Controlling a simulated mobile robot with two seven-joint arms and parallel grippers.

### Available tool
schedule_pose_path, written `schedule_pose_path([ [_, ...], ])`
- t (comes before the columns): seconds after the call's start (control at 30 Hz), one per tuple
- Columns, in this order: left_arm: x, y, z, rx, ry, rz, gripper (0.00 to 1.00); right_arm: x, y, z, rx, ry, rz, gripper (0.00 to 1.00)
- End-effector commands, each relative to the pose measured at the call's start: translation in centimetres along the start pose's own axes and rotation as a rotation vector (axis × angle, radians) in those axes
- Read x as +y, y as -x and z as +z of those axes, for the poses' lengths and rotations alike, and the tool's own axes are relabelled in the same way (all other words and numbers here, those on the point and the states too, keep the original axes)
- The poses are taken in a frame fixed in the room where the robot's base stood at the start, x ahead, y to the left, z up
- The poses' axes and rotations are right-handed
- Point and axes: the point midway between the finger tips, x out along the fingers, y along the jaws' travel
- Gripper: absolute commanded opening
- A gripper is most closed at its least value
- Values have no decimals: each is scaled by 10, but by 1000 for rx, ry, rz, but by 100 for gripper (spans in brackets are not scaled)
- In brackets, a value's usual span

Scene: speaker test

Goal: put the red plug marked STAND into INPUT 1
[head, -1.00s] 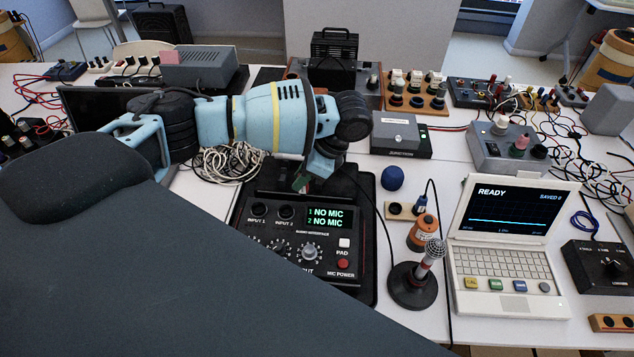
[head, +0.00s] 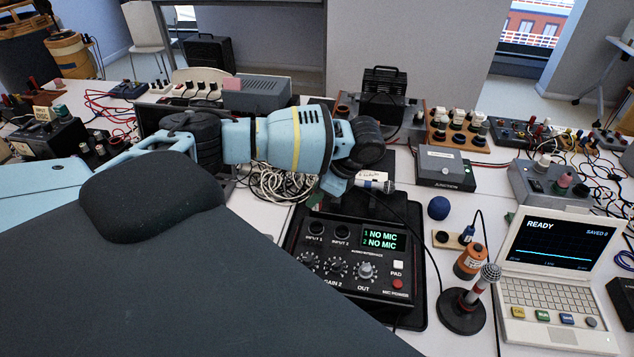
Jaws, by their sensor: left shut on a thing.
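The black audio interface (head: 352,262) lies on a dark mat; its display reads NO MIC for both channels. Its sockets INPUT 1 (head: 316,227) and INPUT 2 (head: 341,231) look empty. My left gripper (head: 325,190) is beyond the interface's back edge, above the sockets in the picture. It is shut, but its fingertips and what they hold are mostly hidden by my wrist. A black cable runs from near it toward the stand microphone (head: 478,290), which fits the red plug being held; its STAND mark is not visible. My right gripper is not in view.
A wooden holder (head: 442,241) right of the interface holds a blue plug (head: 467,235) and has an empty hole.

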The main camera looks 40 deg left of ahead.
Motion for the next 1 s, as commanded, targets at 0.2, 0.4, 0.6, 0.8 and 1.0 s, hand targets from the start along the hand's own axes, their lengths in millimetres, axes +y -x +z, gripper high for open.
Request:
schedule_pose_path([
  [0.2, 0, -6, -3, -2, -1, 1, 0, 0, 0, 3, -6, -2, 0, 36],
  [0.4, 0, -15, -9, -2, -1, 2, 0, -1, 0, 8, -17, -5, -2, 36],
  [0.6, 1, -27, -15, -4, -1, 3, 0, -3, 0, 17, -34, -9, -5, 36],
  [0.8, 0, -38, -21, -3, -2, 3, 0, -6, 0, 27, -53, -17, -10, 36],
  [1.0, 0, -46, -27, -2, -1, 1, 0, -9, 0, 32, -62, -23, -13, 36],
])
